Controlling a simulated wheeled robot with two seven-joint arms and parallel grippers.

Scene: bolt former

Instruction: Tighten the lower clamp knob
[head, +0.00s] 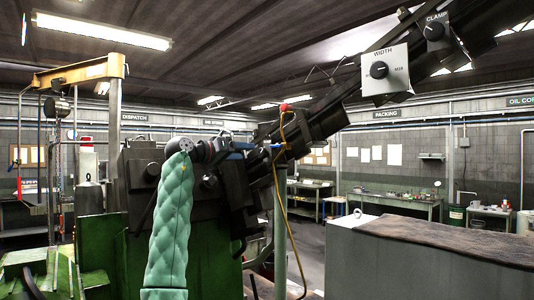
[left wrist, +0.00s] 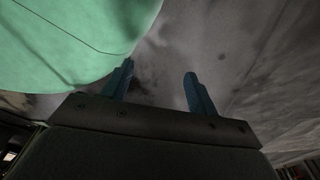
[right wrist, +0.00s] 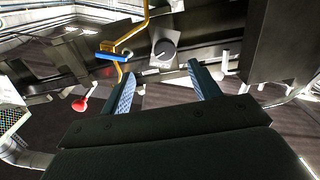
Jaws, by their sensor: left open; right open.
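My left gripper (left wrist: 159,68) is open and empty over a blurred grey surface, outside the head view.
A yellow pipe with a blue valve handle (right wrist: 115,56) and a red ball (right wrist: 80,105) are close to my right gripper. A "WIDTH" dial (head: 379,69) and a "CLAMP" dial (head: 435,28) are higher up. A grey cabinet (head: 400,265) stands at the right.

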